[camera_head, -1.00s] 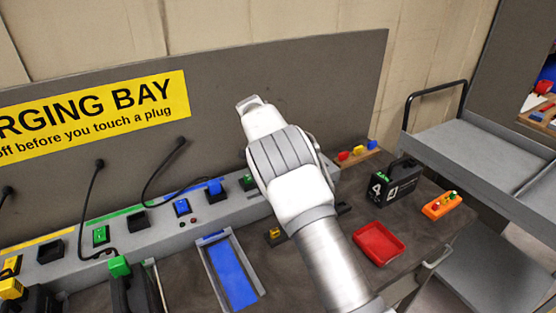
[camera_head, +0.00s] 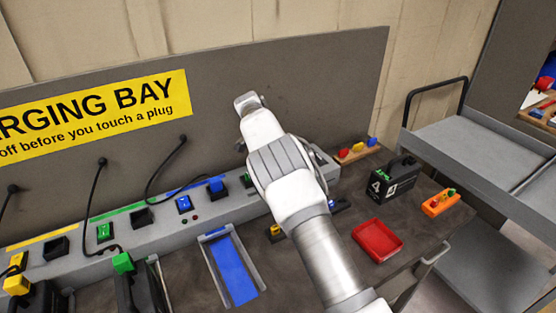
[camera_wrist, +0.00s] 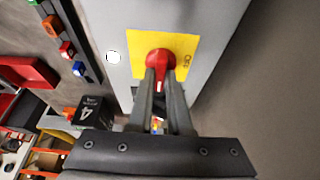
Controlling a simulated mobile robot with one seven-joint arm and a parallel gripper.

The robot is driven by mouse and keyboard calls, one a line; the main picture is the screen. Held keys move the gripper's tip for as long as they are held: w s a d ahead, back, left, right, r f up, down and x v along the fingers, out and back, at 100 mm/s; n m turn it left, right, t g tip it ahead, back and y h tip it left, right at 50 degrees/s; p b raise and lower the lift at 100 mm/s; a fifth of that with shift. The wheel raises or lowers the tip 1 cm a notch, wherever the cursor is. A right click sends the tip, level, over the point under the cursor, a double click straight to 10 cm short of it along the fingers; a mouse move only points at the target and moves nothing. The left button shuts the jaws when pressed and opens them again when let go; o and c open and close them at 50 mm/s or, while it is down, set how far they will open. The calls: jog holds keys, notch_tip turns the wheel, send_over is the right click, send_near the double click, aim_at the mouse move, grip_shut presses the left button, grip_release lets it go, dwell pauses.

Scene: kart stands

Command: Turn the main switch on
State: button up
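The main switch (camera_wrist: 158,58) is a red rotary knob on a yellow plate (camera_wrist: 186,45), seen in the wrist view. Lettering that seems to read "OFF" is on the plate's right side. The plate sits on a light grey housing. My gripper (camera_wrist: 160,82) is at the knob, one finger on each side of its red grip, with little or no gap visible. The fingers look closed on it. In the head view my arm reaches over the right end of the charging rail; the switch and fingertips are hidden there.
The grey charging rail (camera_head: 75,262) carries coloured sockets and cables. A blue-lined tray (camera_head: 204,246), a red tray (camera_head: 378,240), a black case marked 4 (camera_head: 394,178) and an orange box (camera_head: 440,203) are on the bench. A grey trolley (camera_head: 470,150) stands at right.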

jog(key=o, duration=0.4)
jog(key=p+v, duration=0.2)
jog(key=v, duration=1.5)
jog(key=shift+s+a+r, duration=0.1)
jog(key=shift+a, duration=0.1)
jog(key=shift+d+r, duration=0.1)
jog(key=s+d+r+n+y, duration=0.2)
jog(key=s+d+r, duration=0.55)
jog(key=d, duration=0.25)
jog(key=s+d+r+n+y, duration=0.1)
jog(key=s+d+r+n, duration=0.1)
jog(key=s+d+r, duration=0.55)
jog(key=s+d+n+t+y, duration=0.1)
jog(key=s+d+n, duration=0.15)
jog(key=s, duration=0.35)
jog(key=s+d+n+t, duration=0.1)
jog(key=s+d, duration=0.3)
jog(key=s, duration=0.1)
jog(key=s+f+n, duration=0.1)
jog(key=s+f, duration=0.1)
jog(key=s, duration=0.2)
jog(key=s+d+f+n, duration=0.1)
jog(key=s+f, duration=0.2)
jog(key=s, duration=0.2)
jog(key=s+d+f+n+t, duration=0.1)
jog(key=s+f+n, duration=0.1)
jog(key=s, duration=0.3)
jog(key=shift+s+f, duration=0.15)
jog(key=shift+s, duration=0.05)
